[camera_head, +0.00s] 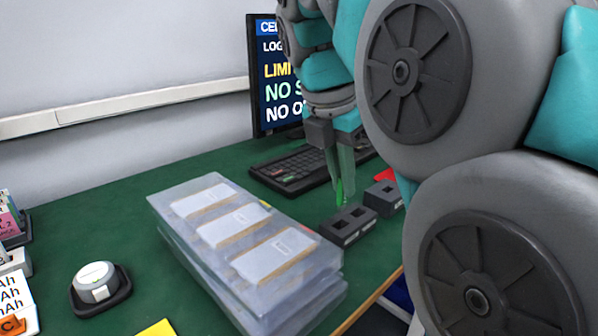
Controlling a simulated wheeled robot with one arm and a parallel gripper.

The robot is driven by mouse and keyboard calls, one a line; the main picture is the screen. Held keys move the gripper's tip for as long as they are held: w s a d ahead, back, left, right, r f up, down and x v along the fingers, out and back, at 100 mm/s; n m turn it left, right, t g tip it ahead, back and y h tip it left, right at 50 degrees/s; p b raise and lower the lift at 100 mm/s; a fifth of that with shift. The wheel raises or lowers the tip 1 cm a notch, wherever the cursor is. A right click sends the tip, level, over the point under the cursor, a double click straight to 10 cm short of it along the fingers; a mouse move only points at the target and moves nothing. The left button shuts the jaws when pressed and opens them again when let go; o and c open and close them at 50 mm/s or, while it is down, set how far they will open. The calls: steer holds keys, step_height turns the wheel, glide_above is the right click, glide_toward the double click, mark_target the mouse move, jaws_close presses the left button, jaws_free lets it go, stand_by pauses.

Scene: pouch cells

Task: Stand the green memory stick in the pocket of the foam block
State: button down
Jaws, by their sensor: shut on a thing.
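The green memory stick (340,193) is a small bright green sliver low between my gripper's fingertips. My gripper (341,178) points down and is shut on it. A dark grey block (350,236) with dark pockets in its top lies just below and to the right of the stick. My arm hides the area farther right.
A stack of clear trays with pouch cells (165,213) stands left of the blocks. A keyboard (291,171) and a monitor (261,100) are behind. A red item (385,175) lies near the far block. A round white device (94,277) sits front left. Green table (95,215) is clear back left.

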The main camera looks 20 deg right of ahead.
mark_target(339, 195)
steer(key=shift+f+b, duration=0.65)
steer(key=shift+f, duration=1.65)
steer(key=c, duration=0.9)
jaws_free()
steer(key=shift+o, duration=0.2)
steer(key=shift+r, duration=0.15)
